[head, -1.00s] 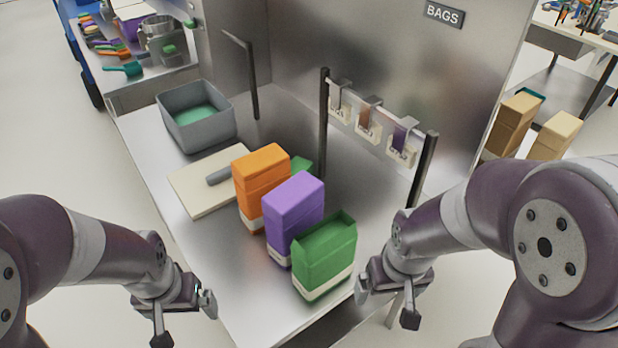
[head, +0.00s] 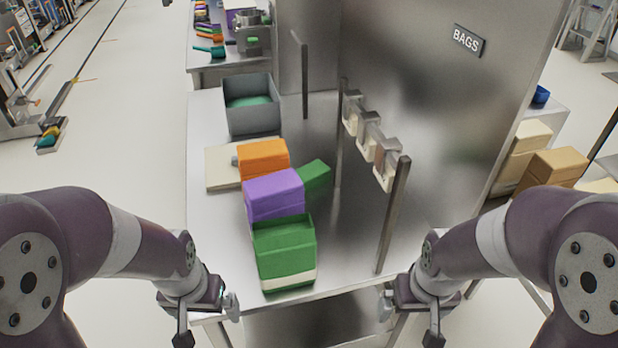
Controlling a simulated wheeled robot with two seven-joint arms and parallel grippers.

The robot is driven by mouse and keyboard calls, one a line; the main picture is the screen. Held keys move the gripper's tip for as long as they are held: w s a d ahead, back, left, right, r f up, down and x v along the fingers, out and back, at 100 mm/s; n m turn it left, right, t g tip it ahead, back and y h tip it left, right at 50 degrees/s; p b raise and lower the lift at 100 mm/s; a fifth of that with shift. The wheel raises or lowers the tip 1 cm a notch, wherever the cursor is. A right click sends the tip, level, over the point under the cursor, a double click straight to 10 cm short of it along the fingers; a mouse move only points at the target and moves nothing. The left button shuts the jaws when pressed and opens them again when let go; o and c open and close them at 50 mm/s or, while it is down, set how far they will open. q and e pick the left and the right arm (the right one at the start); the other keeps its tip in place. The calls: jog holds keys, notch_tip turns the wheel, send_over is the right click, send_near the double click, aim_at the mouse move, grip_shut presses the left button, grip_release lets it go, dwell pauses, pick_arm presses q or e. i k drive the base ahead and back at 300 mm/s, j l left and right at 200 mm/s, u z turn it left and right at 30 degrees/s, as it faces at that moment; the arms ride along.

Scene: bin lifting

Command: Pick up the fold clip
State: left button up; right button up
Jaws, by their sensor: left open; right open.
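Several pale clip-like pieces hang in a row on the rail between two dark posts; the nearest (head: 384,178) is at the right end, beside the front post. I cannot tell for certain which piece is the fold clip. My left gripper (head: 208,318) is open and empty, off the table's front left corner. My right gripper (head: 409,320) is open and empty, off the front right side, below and apart from the rail. Orange (head: 263,158), purple (head: 273,196) and green (head: 284,252) bags stand in a line on the steel table (head: 215,225); the green one's top looks open.
A grey bin (head: 251,118) with green contents stands at the back left. A green piece (head: 315,177) lies right of the bags. A steel panel (head: 430,110) marked BAGS rises behind the rail. Tan boxes (head: 555,172) stand beyond it.

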aim_at(314, 175)
jog(key=k+j+z, duration=0.2)
jog(key=j+z, duration=0.2)
jog(key=k+j+z, duration=0.25)
jog(key=j+z, duration=0.4)
jog(key=z, duration=0.25)
jog(key=k+j+z, duration=0.15)
jog(key=z, duration=0.3)
jog(key=k+j+z, duration=0.15)
jog(key=z, duration=0.3)
jog(key=k+j+z, duration=0.1)
jog(key=z, duration=0.35)
jog(key=k+z, duration=0.2)
jog(key=z, duration=0.2)
jog(key=k+z, duration=0.15)
jog(key=z, duration=0.3)
jog(key=k+z, duration=0.15)
jog(key=z, duration=0.3)
jog(key=k+j+z, duration=0.2)
jog(key=z, duration=0.2)
jog(key=k+z, duration=0.75)
jog(key=k+j+u, duration=0.25)
jog(key=k+u, duration=0.15)
jog(key=k+j+u, duration=0.75)
jog(key=k+j, duration=0.25)
jog(key=i+j+u, duration=0.1)
jog(key=i+j, duration=0.65)
jog(key=i, duration=0.05)
